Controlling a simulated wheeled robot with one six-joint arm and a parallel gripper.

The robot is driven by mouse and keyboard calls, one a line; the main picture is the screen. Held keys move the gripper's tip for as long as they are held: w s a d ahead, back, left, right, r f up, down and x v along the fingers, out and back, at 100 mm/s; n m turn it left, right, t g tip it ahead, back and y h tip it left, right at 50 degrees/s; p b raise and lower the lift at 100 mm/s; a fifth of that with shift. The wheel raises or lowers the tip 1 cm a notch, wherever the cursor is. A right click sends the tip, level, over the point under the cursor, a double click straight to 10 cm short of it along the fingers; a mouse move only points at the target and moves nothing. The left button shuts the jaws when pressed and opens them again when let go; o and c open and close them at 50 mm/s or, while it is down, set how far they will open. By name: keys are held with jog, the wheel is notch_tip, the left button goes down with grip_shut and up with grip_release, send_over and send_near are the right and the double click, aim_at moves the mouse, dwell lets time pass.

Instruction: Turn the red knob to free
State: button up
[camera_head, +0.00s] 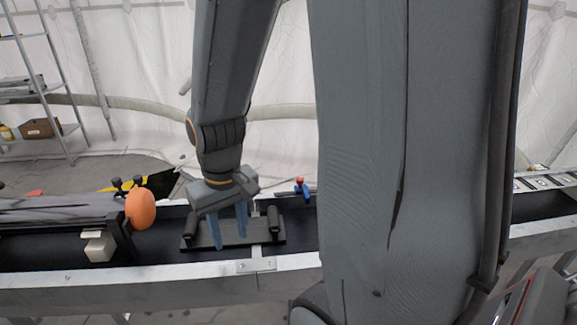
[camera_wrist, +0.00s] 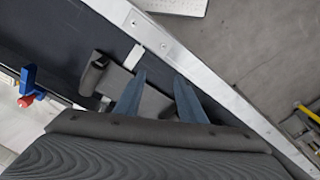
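A small red knob (camera_head: 300,180) sits on a blue fitting (camera_head: 303,191) on the dark bench channel, right of my gripper in the head view. In the wrist view the red knob (camera_wrist: 25,101) and blue fitting (camera_wrist: 28,80) show at the left edge. My gripper (camera_head: 230,238) points down over a black plate with upright cylinders (camera_head: 238,240). Its two blue-grey fingers are apart, with nothing seen held between them in the wrist view (camera_wrist: 160,82). The gripper is apart from the knob. Whether the fingertips touch the plate, I cannot tell.
An orange disc (camera_head: 140,208) stands at the end of a long grey device (camera_head: 55,210) on the left. A pale block (camera_head: 99,247) is below it. A metal rail (camera_head: 170,276) edges the bench. Shelving (camera_head: 40,90) stands far left. My arm blocks the middle right.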

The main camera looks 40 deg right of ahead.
jog(key=w+d+r+m+p, duration=0.1)
jog(key=w+d+r+m, duration=0.1)
jog(key=w+d, duration=0.35)
jog(key=w+d+r+m, duration=0.2)
jog(key=d, duration=0.6)
notch_tip(320, 180, up, 3)
jog(key=m, duration=0.2)
send_over(300, 178)
jog(key=shift+a+r+g+p, duration=0.1)
jog(key=shift+r+g+p, duration=0.05)
jog(key=shift+g+p, duration=0.25)
jog(key=shift+f+p, duration=0.85)
jog(key=shift+f, duration=2.9)
